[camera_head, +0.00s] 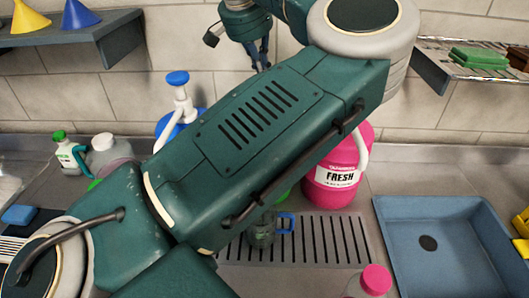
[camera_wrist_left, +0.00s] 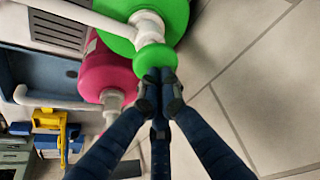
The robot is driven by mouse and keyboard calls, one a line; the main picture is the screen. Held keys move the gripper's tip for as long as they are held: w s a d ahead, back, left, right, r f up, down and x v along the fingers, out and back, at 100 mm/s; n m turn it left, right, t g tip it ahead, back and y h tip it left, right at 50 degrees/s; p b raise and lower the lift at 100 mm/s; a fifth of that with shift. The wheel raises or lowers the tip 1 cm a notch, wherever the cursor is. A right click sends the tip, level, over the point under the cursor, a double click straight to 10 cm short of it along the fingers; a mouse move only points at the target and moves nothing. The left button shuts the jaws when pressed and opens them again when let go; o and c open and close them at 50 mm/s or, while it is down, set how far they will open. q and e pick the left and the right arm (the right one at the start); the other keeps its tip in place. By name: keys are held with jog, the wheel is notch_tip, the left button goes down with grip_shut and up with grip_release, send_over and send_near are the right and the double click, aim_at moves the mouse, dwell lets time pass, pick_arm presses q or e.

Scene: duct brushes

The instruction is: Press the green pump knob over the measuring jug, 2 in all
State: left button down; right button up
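The green pump knob (camera_wrist_left: 155,60) shows in the left wrist view, on a white pump neck above a green container (camera_wrist_left: 165,15). My left gripper (camera_wrist_left: 158,82) has its dark fingertips drawn together right at the knob's edge; I cannot tell whether they touch it. In the head view my left gripper (camera_head: 260,58) is high near the back wall, fingers together and pointing down. The clear measuring jug (camera_head: 262,232) with a blue handle stands on the slotted drain grate. My left arm hides most of the green container and its knob in the head view. My right gripper is not in view.
A blue-knobbed pump bottle (camera_head: 178,98) stands left of my arm. A blue-grey sink basin (camera_head: 445,215) is at the right. A pink-capped bottle (camera_head: 375,280) is at the front. Shelves flank the wall.

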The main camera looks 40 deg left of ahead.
pick_arm(q)
jog(key=shift+s+f+b, duration=0.1)
jog(key=shift+f+b, duration=0.6)
jog(key=shift+f, duration=0.55)
jog(key=shift+r, duration=0.15)
jog(key=shift+r+p, duration=2.25)
jog(key=shift+r, duration=0.6)
notch_tip(320, 180, up, 6)
jog(key=p, duration=0.5)
